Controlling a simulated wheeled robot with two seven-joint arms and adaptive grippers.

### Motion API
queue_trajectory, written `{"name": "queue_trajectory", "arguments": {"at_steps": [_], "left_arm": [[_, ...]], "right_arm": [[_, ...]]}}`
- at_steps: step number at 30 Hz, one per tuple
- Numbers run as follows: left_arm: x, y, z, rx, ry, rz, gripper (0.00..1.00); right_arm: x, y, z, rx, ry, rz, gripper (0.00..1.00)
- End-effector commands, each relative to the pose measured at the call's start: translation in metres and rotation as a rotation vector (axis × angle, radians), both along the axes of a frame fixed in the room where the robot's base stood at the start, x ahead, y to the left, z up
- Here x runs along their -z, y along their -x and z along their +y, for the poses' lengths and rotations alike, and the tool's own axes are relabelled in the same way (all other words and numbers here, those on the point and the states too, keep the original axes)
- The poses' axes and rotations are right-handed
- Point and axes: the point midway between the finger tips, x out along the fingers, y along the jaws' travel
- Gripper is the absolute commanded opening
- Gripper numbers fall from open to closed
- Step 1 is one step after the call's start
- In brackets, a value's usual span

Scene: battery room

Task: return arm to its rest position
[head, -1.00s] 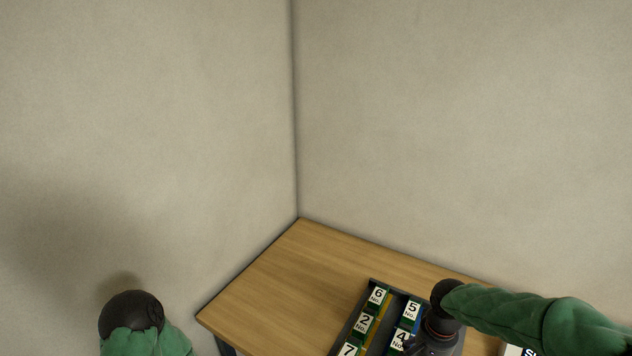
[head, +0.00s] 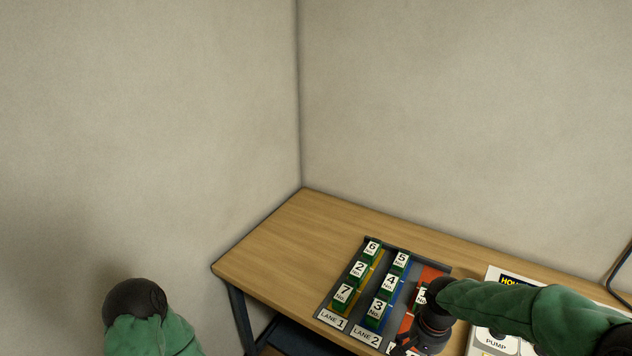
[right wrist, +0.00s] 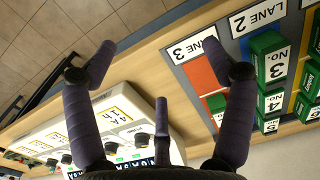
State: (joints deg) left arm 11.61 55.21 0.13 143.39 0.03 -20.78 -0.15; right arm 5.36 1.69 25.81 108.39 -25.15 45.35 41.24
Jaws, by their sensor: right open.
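My right arm reaches over the table from the right in the head view. My right gripper (head: 408,343) hangs over the near end of lane 3 of the tray, partly hidden by my wrist. In the right wrist view the right gripper (right wrist: 158,48) has its fingers spread wide with nothing between them. Of my left arm (head: 135,298) only a dark joint and green sleeve show at the lower left; its gripper is out of sight.
A dark tray (head: 336,312) holds numbered green blocks in lanes 1 and 2. One green block (right wrist: 216,103) sits in the red-orange lane 3. A white panel (right wrist: 152,124) with switches and a PUMP label stands beside the tray. The table's left part (head: 285,240) is clear.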

Motion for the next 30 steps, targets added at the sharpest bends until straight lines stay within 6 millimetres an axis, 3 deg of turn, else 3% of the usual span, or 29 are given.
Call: {"name": "queue_trajectory", "arguments": {"at_steps": [8,14,24,30], "left_arm": [[0.004,0.001,0.0,0.0,0.0,0.001,0.4],[0.009,0.0,0.0,0.0,0.0,0.001,0.4],[0.021,0.001,0.0,0.0,0.0,0.001,0.4],[0.027,0.001,0.0,0.0,0.0,0.001,0.4]], "right_arm": [[0.045,0.005,0.027,-0.067,-0.075,0.003,0.83],[0.092,0.014,0.056,-0.128,-0.153,-0.003,0.83],[0.2,0.064,0.118,-0.223,-0.295,-0.042,0.83],[0.248,0.103,0.139,-0.256,-0.315,-0.068,0.83]]}}
